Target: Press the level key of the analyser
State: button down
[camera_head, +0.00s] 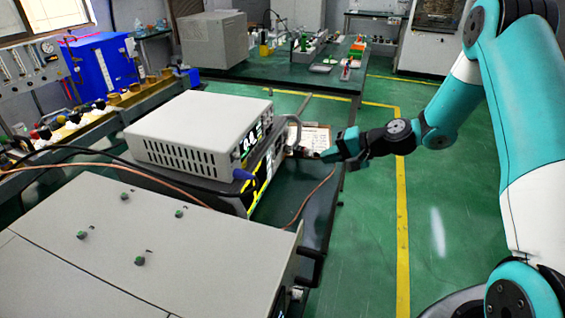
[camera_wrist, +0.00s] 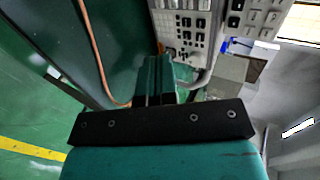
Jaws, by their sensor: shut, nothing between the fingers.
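A stack of two instruments stands on the bench, their front panels turned to the right in the head view. I take the lower, dark-framed one with the lit yellow screen (camera_head: 262,176) to be the analyser; a pale box (camera_head: 196,130) sits on it. In the wrist view its keypad panel (camera_wrist: 189,36) shows grey and dark keys; their labels are too small to read, so I cannot tell the level key. My gripper (camera_head: 303,152) is shut and empty near the panel's far end. In the wrist view its fingertips (camera_wrist: 157,60) point towards the keys; I cannot tell contact.
A curved handle (camera_head: 294,131) stands out from the panel's far end, close to my gripper. A blue plug (camera_head: 242,175) and an orange cable (camera_head: 312,197) are near the front. A large pale cabinet (camera_head: 130,240) stands nearer. Green floor to the right is clear.

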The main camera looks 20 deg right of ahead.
jog(key=p, duration=0.2)
send_near(274, 164)
jog(key=f, duration=0.1)
jog(key=a+f, duration=0.1)
jog(key=f, duration=0.1)
jog(key=shift+w+a, duration=0.2)
jog(key=shift+w, duration=0.1)
jog(key=w+a, duration=0.2)
jog(key=a, duration=0.1)
jog(key=shift+w+f, duration=0.1)
jog(key=shift+f, duration=0.05)
jog(key=shift+w+a+p, duration=0.3)
jog(key=shift+a, duration=0.05)
